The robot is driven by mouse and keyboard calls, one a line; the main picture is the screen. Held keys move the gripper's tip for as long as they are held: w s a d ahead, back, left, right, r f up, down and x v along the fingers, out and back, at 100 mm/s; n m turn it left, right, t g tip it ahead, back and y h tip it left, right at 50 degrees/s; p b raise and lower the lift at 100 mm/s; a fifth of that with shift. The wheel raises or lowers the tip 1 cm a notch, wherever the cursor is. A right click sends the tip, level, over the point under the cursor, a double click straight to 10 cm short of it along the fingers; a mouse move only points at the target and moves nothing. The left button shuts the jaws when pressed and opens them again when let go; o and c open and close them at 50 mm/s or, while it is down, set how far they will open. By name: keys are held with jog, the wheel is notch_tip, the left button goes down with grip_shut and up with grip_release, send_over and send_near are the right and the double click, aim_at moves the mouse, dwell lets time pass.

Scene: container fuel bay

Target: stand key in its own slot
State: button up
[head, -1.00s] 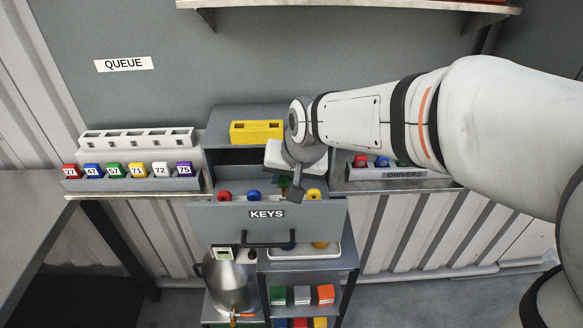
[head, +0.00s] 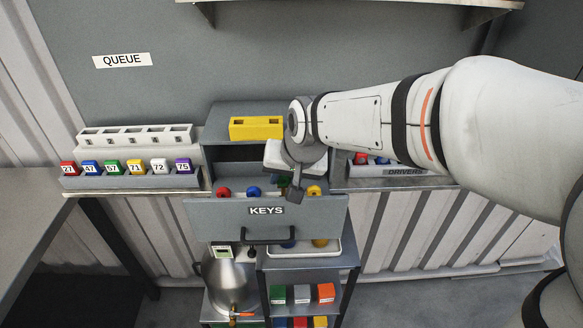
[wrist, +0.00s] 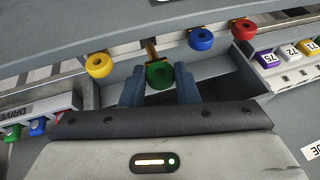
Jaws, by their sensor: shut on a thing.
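My gripper (wrist: 158,92) is shut on the green key (wrist: 160,75), with one blue-grey finger on each side of its round, holed head. A brass part shows just beyond the head. In the head view my gripper (head: 287,186) is over the right half of the open KEYS drawer (head: 215,216), and the green key (head: 284,181) is mostly hidden by it. The red key (head: 223,193), blue key (head: 254,192) and yellow key (head: 314,191) stand along the drawer front. The green key is between blue and yellow. Its slot and lower end cannot be made out.
A yellow block with holes (head: 257,128) sits on the cabinet top behind the drawer. A rack of numbered coloured blocks (head: 130,182) is at left, and the DRIVERS rack (head: 393,172) at right. A tray (head: 334,252) with blue and yellow pieces lies below the drawer.

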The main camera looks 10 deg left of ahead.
aim_at(283, 194)
jog(key=shift+f, duration=0.15)
jog(key=shift+f+b, duration=0.6)
jog(key=shift+f, duration=0.05)
dwell(0.4)
jog(key=shift+f+b, duration=0.6)
jog(key=shift+f, duration=0.05)
jog(key=shift+f, duration=0.1)
jog(key=shift+f+b, duration=0.4)
jog(key=shift+b, duration=0.1)
jog(key=o, duration=1)
